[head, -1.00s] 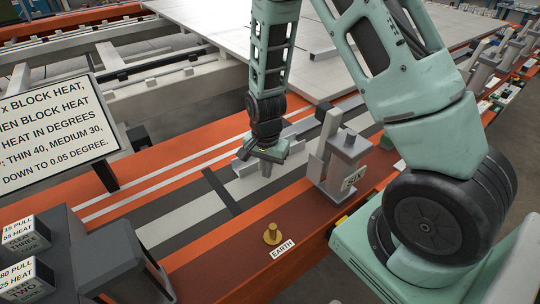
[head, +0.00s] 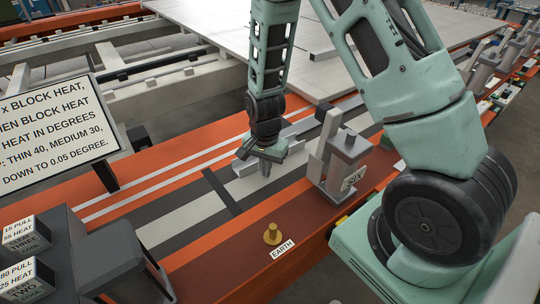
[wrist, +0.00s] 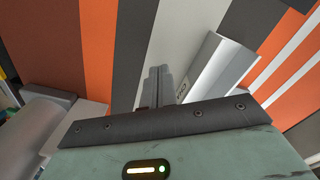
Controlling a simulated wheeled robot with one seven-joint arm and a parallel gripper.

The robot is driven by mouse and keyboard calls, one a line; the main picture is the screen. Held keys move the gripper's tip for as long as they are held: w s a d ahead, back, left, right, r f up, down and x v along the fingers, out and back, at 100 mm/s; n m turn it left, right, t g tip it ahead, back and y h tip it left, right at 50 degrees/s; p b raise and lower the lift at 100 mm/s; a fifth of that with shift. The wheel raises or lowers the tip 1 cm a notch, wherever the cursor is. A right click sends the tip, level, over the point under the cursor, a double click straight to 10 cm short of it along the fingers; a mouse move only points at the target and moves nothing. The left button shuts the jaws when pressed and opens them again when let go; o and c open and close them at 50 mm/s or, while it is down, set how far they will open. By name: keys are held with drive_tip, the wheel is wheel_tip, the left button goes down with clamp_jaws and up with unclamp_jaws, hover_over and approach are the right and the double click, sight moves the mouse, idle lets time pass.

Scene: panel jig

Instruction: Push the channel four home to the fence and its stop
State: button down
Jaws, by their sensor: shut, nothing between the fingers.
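A light grey channel (head: 299,127) lies on the striped bench beside my gripper in the head view. In the wrist view the channel (wrist: 222,68) is just right of my fingers, with small dark lettering on its near end, too small to read surely. My gripper (head: 266,169) points down with its fingers together and empty, low over the pale strip. The fingers (wrist: 154,88) also show in the wrist view, close to the channel; I cannot tell whether they touch it. My wrist hides part of the channel in the head view. I cannot clearly make out the fence and stop.
A grey block labelled SIX (head: 346,162) stands right of my gripper. A brass peg (head: 272,234) by an EARTH label is nearer. A dark crossbar (head: 220,190) lies left. Blocks labelled THREE (head: 25,236) and TWO (head: 25,277) and a sign (head: 55,125) stand further left.

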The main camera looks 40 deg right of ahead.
drive_tip(key=shift+w+p, duration=0.3)
drive_tip(key=shift+w, duration=1.25)
drive_tip(key=shift+s, duration=0.15)
idle(0.3)
drive_tip(key=shift+s, duration=0.9)
wheel_tip(320, 180, up, 8)
drive_tip(key=p, duration=0.7)
